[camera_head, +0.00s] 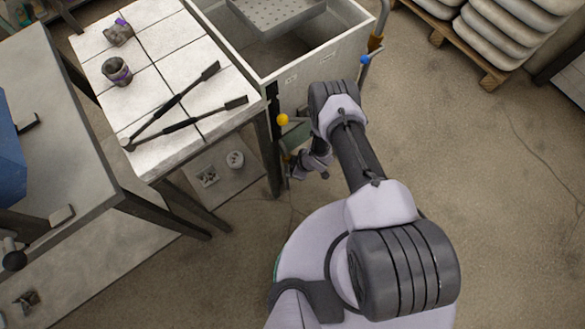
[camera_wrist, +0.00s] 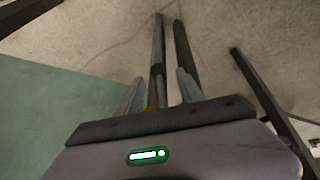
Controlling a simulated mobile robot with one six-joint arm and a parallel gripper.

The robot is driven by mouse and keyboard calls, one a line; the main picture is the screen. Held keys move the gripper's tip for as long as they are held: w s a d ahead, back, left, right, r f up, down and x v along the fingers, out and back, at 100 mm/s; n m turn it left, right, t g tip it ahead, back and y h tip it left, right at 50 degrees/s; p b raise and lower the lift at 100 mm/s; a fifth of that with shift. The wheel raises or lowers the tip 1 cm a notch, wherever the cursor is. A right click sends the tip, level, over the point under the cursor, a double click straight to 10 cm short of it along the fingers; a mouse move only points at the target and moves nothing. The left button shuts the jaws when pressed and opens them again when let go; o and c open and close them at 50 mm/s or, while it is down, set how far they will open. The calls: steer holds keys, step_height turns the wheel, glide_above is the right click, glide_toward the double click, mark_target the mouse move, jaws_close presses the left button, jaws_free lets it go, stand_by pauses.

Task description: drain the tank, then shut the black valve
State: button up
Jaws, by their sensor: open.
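The tank (camera_head: 318,62) is a pale open-topped box at the top centre, with a perforated tray (camera_head: 275,14) over its far part. A yellow knob (camera_head: 282,119) sits low at its near left corner, and a blue knob (camera_head: 365,60) at its right corner. A dark part (camera_head: 272,91) shows above the yellow knob; I cannot tell whether it is the black valve. My gripper (camera_head: 293,165) is low, just below the yellow knob and partly hidden by my arm. In the wrist view my gripper (camera_wrist: 160,88) is open, with dark bars beyond and between its fingers.
A grey bench (camera_head: 60,110) is further left. Stacked sacks (camera_head: 510,35) lie on a pallet at upper right. The right floor is clear.

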steer(key=shift+a+f, duration=0.1)
steer(key=shift+f, duration=0.15)
jaws_close()
steer(key=shift+s, duration=0.3)
stand_by(0.6)
steer(key=shift+w+a, duration=0.15)
stand_by(0.3)
